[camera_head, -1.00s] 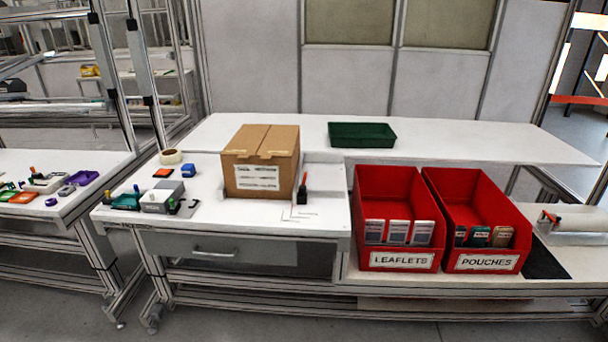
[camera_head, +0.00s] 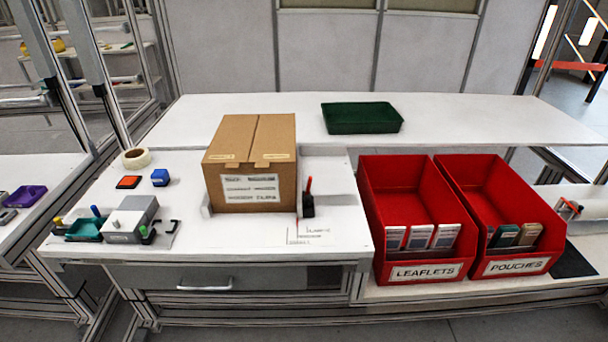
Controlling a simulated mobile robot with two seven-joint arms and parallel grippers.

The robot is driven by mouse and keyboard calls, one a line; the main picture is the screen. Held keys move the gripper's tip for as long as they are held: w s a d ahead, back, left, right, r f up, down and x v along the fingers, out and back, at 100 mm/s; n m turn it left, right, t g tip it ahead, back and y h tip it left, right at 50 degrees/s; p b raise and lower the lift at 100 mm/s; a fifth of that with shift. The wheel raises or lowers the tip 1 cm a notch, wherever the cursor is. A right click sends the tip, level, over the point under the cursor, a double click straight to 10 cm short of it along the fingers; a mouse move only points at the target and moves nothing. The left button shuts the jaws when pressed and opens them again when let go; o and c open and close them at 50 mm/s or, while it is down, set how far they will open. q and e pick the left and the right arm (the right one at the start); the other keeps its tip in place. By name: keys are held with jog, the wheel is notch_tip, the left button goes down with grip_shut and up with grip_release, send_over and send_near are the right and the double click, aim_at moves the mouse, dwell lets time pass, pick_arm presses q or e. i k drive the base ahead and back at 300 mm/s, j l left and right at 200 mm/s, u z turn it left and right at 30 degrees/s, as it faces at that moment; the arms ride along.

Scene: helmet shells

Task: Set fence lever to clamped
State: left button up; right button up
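A small lever with an upright red handle and a black base (camera_head: 308,206) stands on the white workbench, just right of the cardboard box. It looks like the fence lever; whether it is clamped or loose I cannot tell. The closed cardboard box (camera_head: 260,194) has a white printed label on its front. A low white fence (camera_head: 329,175) shows behind and right of the box, and the box hides part of it. Neither of my grippers is in view.
Red bins labelled LEAFLETS (camera_head: 424,272) and POUCHES (camera_head: 517,266) stand to the right. A green tray (camera_head: 362,118) lies on the back shelf. A grey fixture (camera_head: 130,220), tape roll (camera_head: 136,158) and blue block (camera_head: 160,177) are at the left. Bench space in front of the lever is mostly clear.

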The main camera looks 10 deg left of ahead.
aim_at(310, 180)
jog(key=i+j+z, duration=0.1)
jog(key=i+j, duration=0.3)
jog(key=i+j+z, duration=0.1)
jog(key=i+j, duration=0.25)
jog(key=j, duration=0.15)
jog(key=k+l+u, duration=0.1)
jog(key=l+u, duration=0.35)
